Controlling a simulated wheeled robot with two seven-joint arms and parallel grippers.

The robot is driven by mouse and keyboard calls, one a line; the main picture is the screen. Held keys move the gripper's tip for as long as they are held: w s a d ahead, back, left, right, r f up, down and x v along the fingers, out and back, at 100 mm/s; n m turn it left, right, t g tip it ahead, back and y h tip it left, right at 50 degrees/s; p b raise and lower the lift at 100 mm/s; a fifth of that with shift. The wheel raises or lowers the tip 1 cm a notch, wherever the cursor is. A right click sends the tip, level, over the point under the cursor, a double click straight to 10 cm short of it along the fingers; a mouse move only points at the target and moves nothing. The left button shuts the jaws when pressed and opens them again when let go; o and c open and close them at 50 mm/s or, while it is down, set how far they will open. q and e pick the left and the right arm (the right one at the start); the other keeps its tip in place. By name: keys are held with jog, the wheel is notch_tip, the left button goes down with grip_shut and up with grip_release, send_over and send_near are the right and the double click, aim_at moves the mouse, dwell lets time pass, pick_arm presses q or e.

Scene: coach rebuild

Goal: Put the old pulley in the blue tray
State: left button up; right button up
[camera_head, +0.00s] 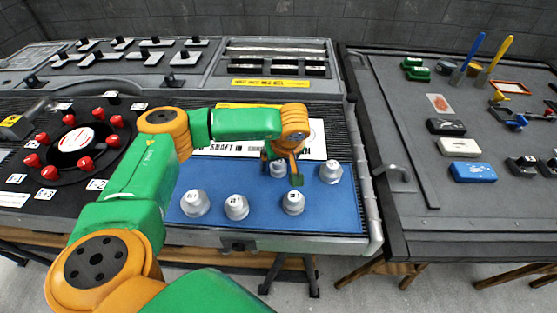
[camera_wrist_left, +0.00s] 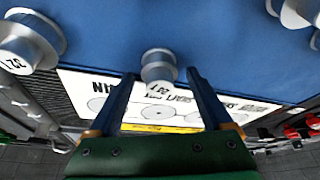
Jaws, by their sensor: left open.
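Several silver flanged pulleys with number labels stand on a blue surface (camera_head: 265,212), perhaps the blue tray, at the front of the middle bench. One pulley (camera_head: 278,169) stands at its back edge, by a white printed sheet; in the left wrist view this pulley (camera_wrist_left: 158,66) is between the fingertips or just beyond them. My left gripper (camera_head: 284,175) is open over it, with a gap on both sides. Other pulleys are at the front left (camera_head: 195,203), front middle (camera_head: 236,207), front right (camera_head: 293,203) and right (camera_head: 331,172). I cannot tell which is the old pulley.
A dial plate with red knobs (camera_head: 76,142) lies at the left. A white printed sheet (camera_head: 312,140) lies behind the pulleys. The right bench (camera_head: 400,120) holds a blue box (camera_head: 472,172), a white block (camera_head: 459,147) and tools. A grey handle (camera_head: 399,174) stands near its left edge.

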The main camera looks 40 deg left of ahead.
pick_arm(q)
jog(key=b+v, duration=0.1)
jog(key=v, duration=1.1)
jog(key=shift+r+b, duration=0.2)
jog(key=shift+b, duration=0.2)
jog(key=shift+a, duration=0.1)
